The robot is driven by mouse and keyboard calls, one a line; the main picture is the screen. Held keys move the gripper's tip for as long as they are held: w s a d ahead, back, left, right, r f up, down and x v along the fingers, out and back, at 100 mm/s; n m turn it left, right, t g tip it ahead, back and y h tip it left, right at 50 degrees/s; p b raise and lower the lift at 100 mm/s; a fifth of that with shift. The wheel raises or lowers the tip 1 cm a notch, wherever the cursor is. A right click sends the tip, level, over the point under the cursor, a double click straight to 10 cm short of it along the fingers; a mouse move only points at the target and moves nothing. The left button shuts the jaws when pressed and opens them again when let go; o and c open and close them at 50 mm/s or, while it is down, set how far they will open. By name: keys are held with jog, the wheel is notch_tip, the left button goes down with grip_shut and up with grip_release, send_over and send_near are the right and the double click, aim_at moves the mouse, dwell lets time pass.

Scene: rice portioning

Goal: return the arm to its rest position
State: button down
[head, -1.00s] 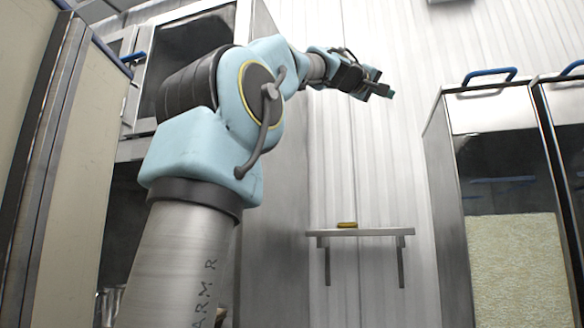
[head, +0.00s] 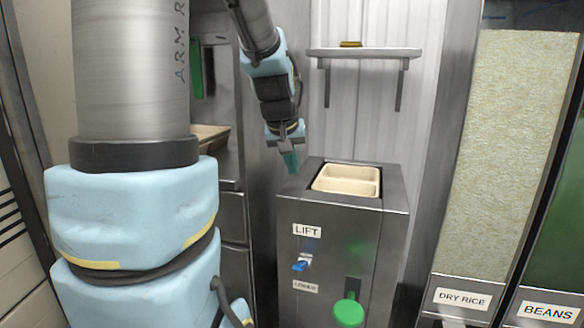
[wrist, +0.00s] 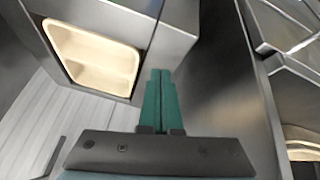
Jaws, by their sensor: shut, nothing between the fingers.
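My gripper (head: 289,160) hangs from my arm near the left edge of the steel lift cabinet (head: 345,205) in the head view. Its green fingers point down and are shut with nothing between them. In the wrist view the fingers (wrist: 160,100) lie side by side, pressed together. A beige divided tray (head: 346,180) sits in the cabinet's top opening. It also shows at the upper left of the wrist view (wrist: 118,62), beside the fingers and apart from them.
A wall shelf (head: 363,51) with a small yellow thing is above the cabinet. Dispensers labelled DRY RICE (head: 490,150) and BEANS (head: 550,230) stand at the right. A blue switch (head: 301,265) and a green knob (head: 349,312) stick out from the cabinet front.

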jog(key=s+a+f+g+y, duration=0.1)
jog(key=s+a+f+g, duration=0.1)
jog(key=s+a+f, duration=0.35)
jog(key=s+a+f+g+y, duration=0.1)
jog(key=s+a+f, duration=0.1)
jog(key=s+f, duration=0.5)
notch_tip(320, 180, down, 26)
jog(key=s+r+g+b, duration=0.1)
jog(key=s+b, duration=0.2)
jog(key=b, duration=2.3)
notch_tip(320, 180, up, 38)
jog(key=p, duration=3.8)
jog(key=shift+w+d+m, duration=0.2)
jog(key=shift+d+m, duration=0.15)
jog(key=shift+m, duration=0.05)
